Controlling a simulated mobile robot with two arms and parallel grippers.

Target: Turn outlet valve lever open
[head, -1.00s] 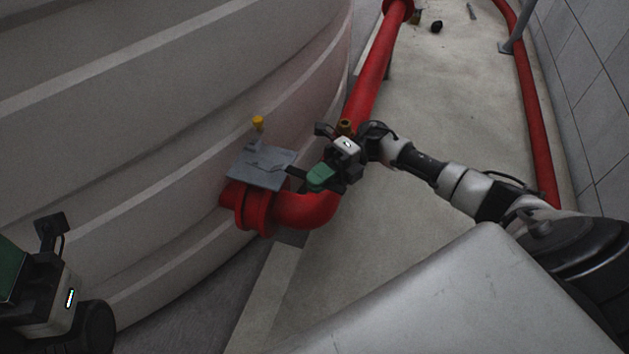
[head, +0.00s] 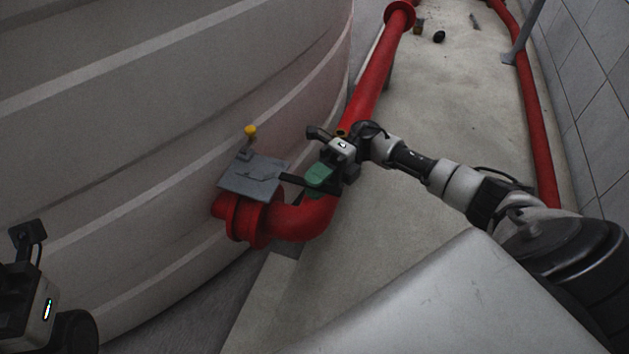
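The lever with a yellow knob (head: 250,131) stands up from the back of a flat grey plate (head: 236,183). The plate sits over the red flanged pipe joint (head: 246,224) at the tank wall. My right gripper (head: 285,179) is right of the lever, its dark finger end at the plate's right edge in the picture. Whether it touches the plate I cannot tell. It is apart from the yellow knob, and its finger gap does not show.
The large ribbed pale tank (head: 150,130) fills the left. A red pipe (head: 375,75) runs from the joint toward the back, passing behind my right gripper. Another red pipe (head: 535,120) runs along the tiled right wall. The concrete floor (head: 450,110) between them is mostly clear.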

